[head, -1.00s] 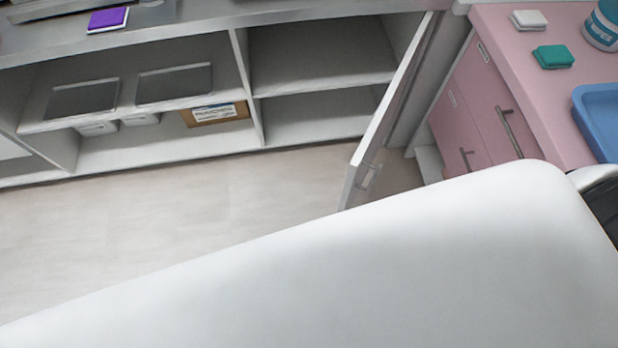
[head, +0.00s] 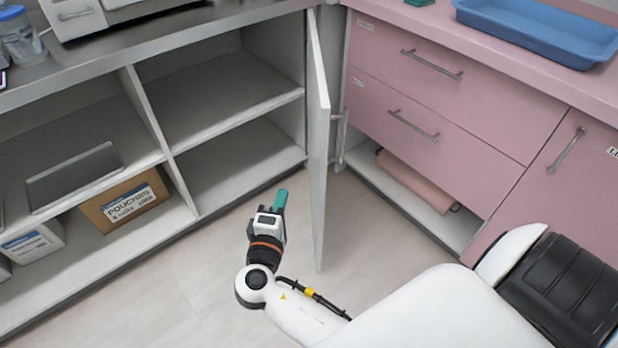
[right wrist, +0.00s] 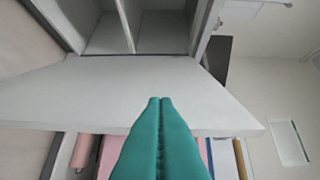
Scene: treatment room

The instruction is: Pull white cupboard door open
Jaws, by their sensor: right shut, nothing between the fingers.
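The white cupboard door (head: 318,140) stands swung wide open, seen nearly edge-on in the head view. Its bar handle (head: 340,138) is on the side facing the pink drawers. My right gripper (head: 281,199) is low over the floor, left of the door, on the side of the open compartment. Its teal fingers are together with nothing between them, and it is off the handle. In the right wrist view the closed fingers (right wrist: 160,101) point toward the broad white door panel (right wrist: 120,85); I cannot tell whether they touch it. My left gripper is not in view.
The opened cupboard (head: 215,105) shows two empty shelf spaces. To its left are a cardboard pouches box (head: 125,200) and a grey tray (head: 75,177). Pink drawers (head: 435,90) stand right of the door. Floor (head: 195,285) is clear left of my arm.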

